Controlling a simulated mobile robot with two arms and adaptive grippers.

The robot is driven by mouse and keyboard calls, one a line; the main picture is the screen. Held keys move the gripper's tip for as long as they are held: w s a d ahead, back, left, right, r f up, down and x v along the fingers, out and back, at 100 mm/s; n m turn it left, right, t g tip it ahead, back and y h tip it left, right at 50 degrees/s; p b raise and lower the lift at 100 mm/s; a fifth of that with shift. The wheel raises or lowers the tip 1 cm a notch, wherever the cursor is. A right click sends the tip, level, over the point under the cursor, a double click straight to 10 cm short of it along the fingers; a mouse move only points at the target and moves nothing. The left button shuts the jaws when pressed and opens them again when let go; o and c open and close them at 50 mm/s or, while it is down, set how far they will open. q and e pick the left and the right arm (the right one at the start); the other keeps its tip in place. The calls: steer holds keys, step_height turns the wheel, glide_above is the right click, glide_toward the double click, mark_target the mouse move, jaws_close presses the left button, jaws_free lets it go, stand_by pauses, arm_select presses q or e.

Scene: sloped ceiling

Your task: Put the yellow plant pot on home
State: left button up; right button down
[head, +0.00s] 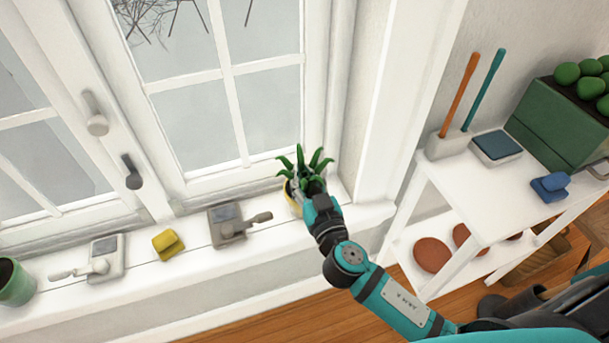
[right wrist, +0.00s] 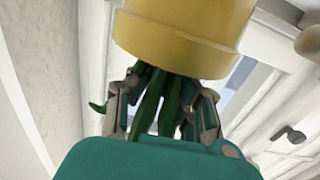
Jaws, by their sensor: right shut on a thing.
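The yellow plant pot (head: 292,198) with its spiky green plant (head: 306,168) is at the right end of the white windowsill (head: 190,262) in the head view. My right gripper (head: 310,190) is there, covering most of the pot. In the right wrist view the fingers of my right gripper (right wrist: 165,90) are closed around the green leaves (right wrist: 157,100), right by the yellow pot (right wrist: 185,35). I cannot tell whether the pot touches the sill. No place marked as home can be made out. My left gripper is not in view.
Along the sill stand a grey device with a handle (head: 232,224), a yellow block (head: 167,244), a pale device (head: 100,260) and a green pot (head: 14,282). A white shelf (head: 480,200) with a green planter (head: 555,122) stands right. Window frames and handles rise behind the sill.

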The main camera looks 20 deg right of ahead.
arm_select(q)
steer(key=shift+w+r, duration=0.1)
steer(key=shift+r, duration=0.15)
arm_select(e)
steer(key=c, duration=1.3)
jaws_free()
steer(key=shift+o, duration=0.2)
